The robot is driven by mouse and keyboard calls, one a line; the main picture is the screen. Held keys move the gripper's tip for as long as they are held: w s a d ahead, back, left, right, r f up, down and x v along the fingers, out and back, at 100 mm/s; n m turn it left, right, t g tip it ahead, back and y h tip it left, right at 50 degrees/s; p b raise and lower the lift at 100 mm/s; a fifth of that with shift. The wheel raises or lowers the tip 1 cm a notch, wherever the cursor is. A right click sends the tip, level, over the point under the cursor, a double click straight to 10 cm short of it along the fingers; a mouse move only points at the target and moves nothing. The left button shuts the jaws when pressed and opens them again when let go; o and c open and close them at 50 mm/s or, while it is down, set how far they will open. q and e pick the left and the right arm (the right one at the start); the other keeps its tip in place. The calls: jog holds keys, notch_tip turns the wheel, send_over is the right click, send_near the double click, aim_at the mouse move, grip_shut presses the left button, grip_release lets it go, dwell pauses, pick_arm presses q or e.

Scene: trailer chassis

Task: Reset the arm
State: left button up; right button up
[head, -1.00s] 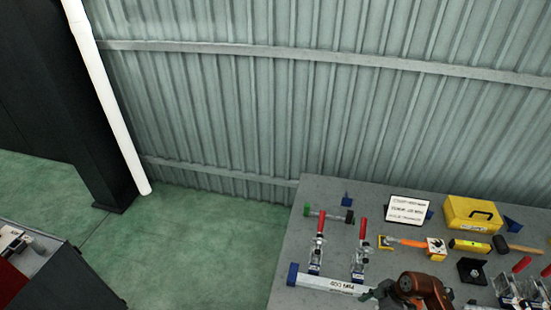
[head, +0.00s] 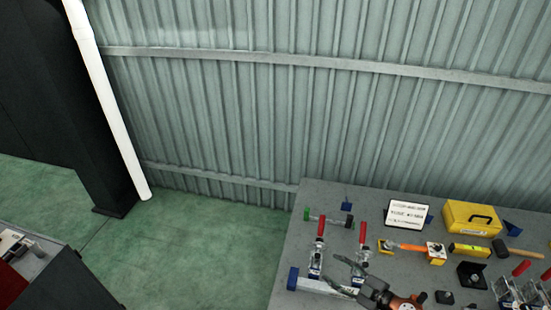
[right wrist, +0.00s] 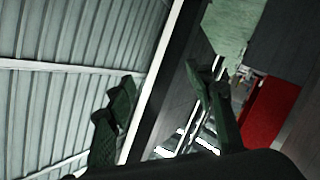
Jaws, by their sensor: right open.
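My right gripper (head: 340,272) is at the bottom of the head view, reaching left above the grey workbench (head: 290,240). Its dark fingers are apart and nothing is between them. It overlaps the white bar with a blue end (head: 309,284) and the foot of a red-handled clamp (head: 363,234) in the picture. I cannot tell its height above them. The right wrist view also shows the open, empty fingers of this gripper (right wrist: 160,85). My left gripper is in neither view.
The bench holds a second red-handled clamp (head: 320,230), a white sign (head: 407,212), a yellow toolbox (head: 470,217), an orange-handled tool (head: 410,246) and a hammer (head: 520,252). A corrugated wall (head: 300,110) stands behind. Open green floor (head: 200,245) lies left of the bench.

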jog(key=w+d+r+m+t+h, duration=0.1)
jog(key=d+r+m+t, duration=0.1)
jog(key=r+t, duration=0.15)
jog(key=d+r+m+t+h, duration=0.1)
jog(key=d+r+m+t, duration=0.15)
jog(key=r, duration=0.25)
jog(key=d+r+m+t+h, duration=0.2)
jog(key=d+m+h, duration=0.45)
jog(key=d, duration=0.25)
jog(key=s+d+f+m+g+h, duration=0.6)
jog(key=s+d+f+g+h, duration=0.1)
jog(key=s+d+f, duration=0.4)
jog(key=s+a+f+n+g+y, duration=0.1)
jog(key=s+a+f+g+y, duration=0.1)
jog(key=s+a+f+g, duration=0.45)
jog(key=s+a+f+g+y, duration=0.2)
jog(key=s+a+f+y, duration=0.15)
jog(key=s+f, duration=0.6)
jog(key=s+a+f+n+g+b, duration=0.15)
jog(key=f+b, duration=0.25)
jog(key=f, duration=1.4)
jog(key=s+d+f+m+b, duration=0.15)
jog(key=f+b, duration=0.25)
jog(key=f, duration=1.4)
jog(key=s+a+f+n+g+b, duration=0.1)
jog(key=s+f+b, duration=0.6)
jog(key=s+f, duration=1.3)
notch_tip(320, 180, down, 4)
jog(key=shift+n, duration=0.3)
jog(key=shift+c, duration=0.6)
